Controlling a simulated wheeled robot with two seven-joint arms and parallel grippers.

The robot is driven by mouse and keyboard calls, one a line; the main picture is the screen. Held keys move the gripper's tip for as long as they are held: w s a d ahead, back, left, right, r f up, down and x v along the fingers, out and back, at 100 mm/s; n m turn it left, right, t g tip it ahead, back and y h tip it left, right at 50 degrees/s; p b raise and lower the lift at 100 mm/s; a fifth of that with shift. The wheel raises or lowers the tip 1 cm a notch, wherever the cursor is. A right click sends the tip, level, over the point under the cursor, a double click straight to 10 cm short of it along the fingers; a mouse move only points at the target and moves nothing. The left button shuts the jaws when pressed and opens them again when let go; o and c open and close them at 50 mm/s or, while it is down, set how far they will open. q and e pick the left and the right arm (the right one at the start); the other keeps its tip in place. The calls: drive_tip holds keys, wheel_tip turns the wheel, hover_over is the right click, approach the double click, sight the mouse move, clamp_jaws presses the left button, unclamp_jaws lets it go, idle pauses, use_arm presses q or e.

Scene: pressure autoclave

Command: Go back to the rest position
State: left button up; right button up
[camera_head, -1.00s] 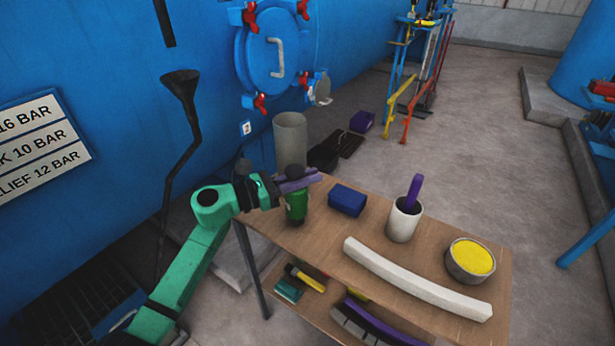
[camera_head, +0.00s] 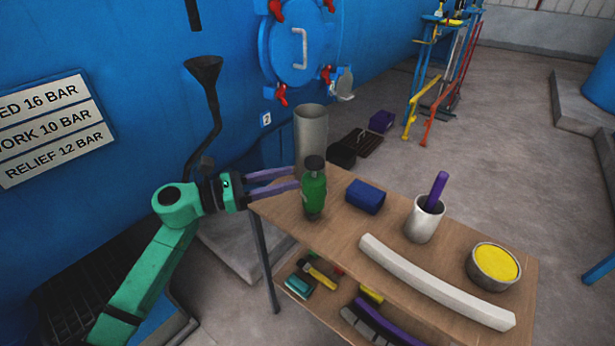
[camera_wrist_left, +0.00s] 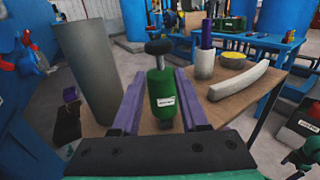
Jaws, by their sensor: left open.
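My left gripper (camera_head: 298,180) has purple fingers and is open at the left end of the wooden table (camera_head: 335,240).
On the table are a blue block (camera_head: 366,197), a white cup (camera_head: 425,222) holding a purple object, a long white curved strip (camera_head: 430,282) and a bowl of yellow material (camera_head: 494,266). A grey cylinder (camera_head: 311,135) stands behind the table. The blue autoclave wall (camera_head: 120,60) is at left.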

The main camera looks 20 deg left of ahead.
use_arm(q)
drive_tip(key=shift+v, duration=1.05)
